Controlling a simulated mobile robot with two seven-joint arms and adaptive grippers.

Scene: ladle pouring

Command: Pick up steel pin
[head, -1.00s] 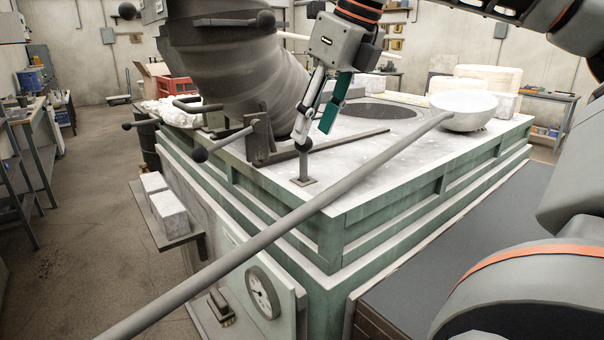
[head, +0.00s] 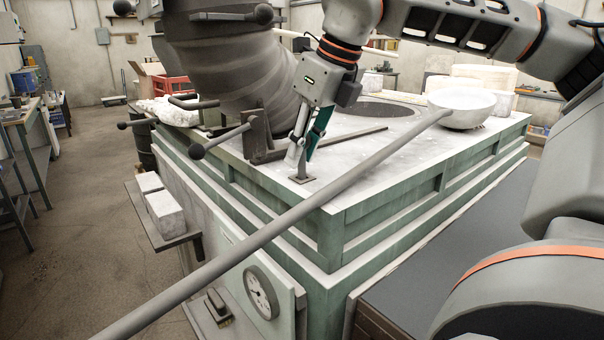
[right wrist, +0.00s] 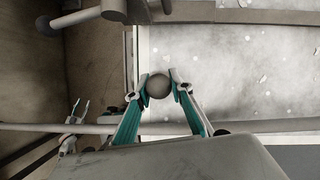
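The steel pin (head: 302,172) stands upright on a small square base plate at the near corner of the pale furnace top. My right gripper (head: 300,157) points down over it, its fingers beside the pin's upper part, which they partly hide. In the right wrist view, a round grey head (right wrist: 158,87), apparently the pin's top, sits between the two fingertips, very close to both. I cannot tell if they touch or grip it.
A ladle's long handle (head: 265,232) crosses in front of the corner, with its bowl (head: 463,108) at the right of the furnace top (head: 400,155). A large ribbed grey vessel (head: 235,70) with knobbed levers is close on the left. A flat bar lies behind the pin.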

